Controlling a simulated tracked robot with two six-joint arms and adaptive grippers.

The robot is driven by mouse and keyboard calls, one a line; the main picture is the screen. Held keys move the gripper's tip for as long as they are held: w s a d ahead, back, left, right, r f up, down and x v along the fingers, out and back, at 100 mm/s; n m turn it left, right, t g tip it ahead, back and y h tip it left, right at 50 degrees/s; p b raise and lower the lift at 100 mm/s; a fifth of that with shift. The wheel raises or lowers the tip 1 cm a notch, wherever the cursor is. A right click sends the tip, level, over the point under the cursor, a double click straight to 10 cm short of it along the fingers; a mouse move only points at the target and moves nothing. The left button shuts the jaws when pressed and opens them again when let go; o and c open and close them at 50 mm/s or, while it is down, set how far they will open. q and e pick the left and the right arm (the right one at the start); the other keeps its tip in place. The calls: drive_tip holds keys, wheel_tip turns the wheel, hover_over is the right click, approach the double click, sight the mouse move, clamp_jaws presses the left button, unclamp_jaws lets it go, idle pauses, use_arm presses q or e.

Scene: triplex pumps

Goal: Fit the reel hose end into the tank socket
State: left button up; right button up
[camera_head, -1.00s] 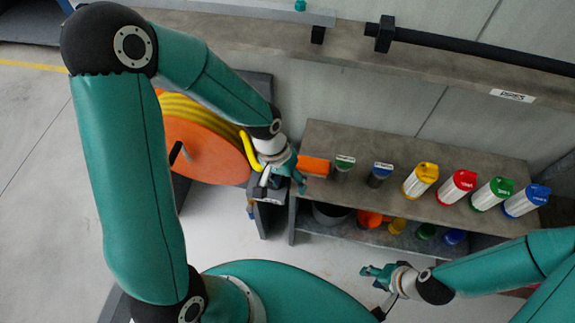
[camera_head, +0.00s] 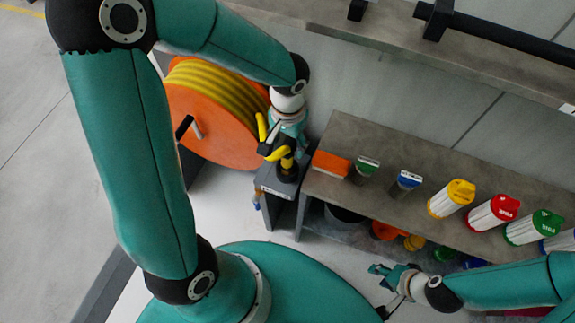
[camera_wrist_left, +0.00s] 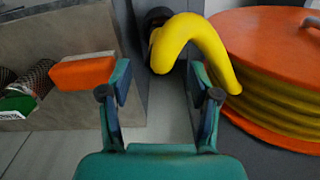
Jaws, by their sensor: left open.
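A yellow hose (camera_wrist_left: 208,48) runs off the orange reel (camera_wrist_left: 278,38) and bends over to a black end fitting (camera_wrist_left: 155,20). In the head view a black-and-yellow piece (camera_head: 287,166) stands upright on a small grey stand between reel and bench. My left gripper (camera_head: 289,130) is just above it. In the left wrist view the left gripper (camera_wrist_left: 160,76) is open, its fingers apart with nothing between the tips; the hose arches beyond them, near the right finger. My right gripper (camera_head: 381,274) is low, in front of the bench, away from the hose. I cannot pick out a tank socket.
A grey bench (camera_head: 345,130) carries an orange block (camera_head: 331,164) and several colour-lidded canisters, including a yellow-lidded one (camera_head: 451,198). A concrete ledge with a black bar (camera_head: 500,35) runs behind. The floor at left is clear.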

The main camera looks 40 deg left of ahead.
sight(288, 150)
use_arm(q)
drive_tip(key=shift+f+b, duration=0.5)
drive_tip(key=shift+f, duration=2.6)
clamp_jaws()
drive_tip(key=shift+r, duration=0.1)
